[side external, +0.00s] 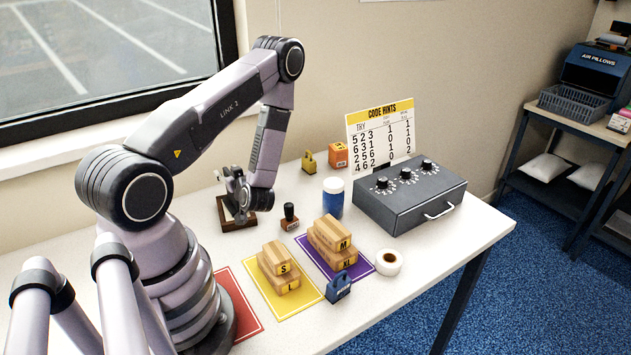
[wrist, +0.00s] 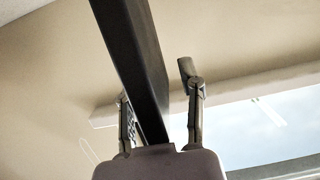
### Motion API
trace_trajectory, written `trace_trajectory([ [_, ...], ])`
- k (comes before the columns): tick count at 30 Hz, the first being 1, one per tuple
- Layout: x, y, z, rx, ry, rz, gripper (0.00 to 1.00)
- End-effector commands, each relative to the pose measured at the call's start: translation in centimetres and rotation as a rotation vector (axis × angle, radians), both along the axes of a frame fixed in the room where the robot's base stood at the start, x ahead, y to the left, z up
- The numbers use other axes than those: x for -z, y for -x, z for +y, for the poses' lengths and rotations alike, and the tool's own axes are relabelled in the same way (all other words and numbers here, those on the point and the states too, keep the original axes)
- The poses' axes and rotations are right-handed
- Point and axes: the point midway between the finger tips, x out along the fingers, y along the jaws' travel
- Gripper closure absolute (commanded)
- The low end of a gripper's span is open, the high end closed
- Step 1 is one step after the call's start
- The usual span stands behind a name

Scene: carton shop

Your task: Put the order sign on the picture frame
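A dark brown wooden picture frame (side external: 224,217) is on the table near the back wall, partly hidden behind my gripper. My gripper (side external: 236,196) is at the frame; I cannot tell if they touch. In the wrist view, the two fingers of my gripper (wrist: 161,108) are spread apart. A long dark bar (wrist: 135,60) runs between them, nearer the left finger, with a gap to the right one; I cannot tell what it is. No order sign can be surely identified. A small blue object with pale lettering (side external: 339,287) stands at the table's front edge.
A stamp (side external: 290,217), a blue jar with a white lid (side external: 333,198) and a dark dial box (side external: 408,195) stand to the right. A tape roll (side external: 389,262) and a hints board (side external: 381,138) are farther right.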

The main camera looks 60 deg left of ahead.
Motion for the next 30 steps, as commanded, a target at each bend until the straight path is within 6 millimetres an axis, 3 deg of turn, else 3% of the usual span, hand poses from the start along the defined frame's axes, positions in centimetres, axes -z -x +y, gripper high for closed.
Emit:
trace_trajectory([
  [2, -0.3, -0.1, -0.3, 0.002, 0.000, 0.001, 0.62],
  [15, -1.5, -0.2, -6.7, 0.004, 0.001, 0.001, 0.62],
  [30, -2.1, -0.6, -7.5, 0.009, -0.012, -0.004, 0.62],
])
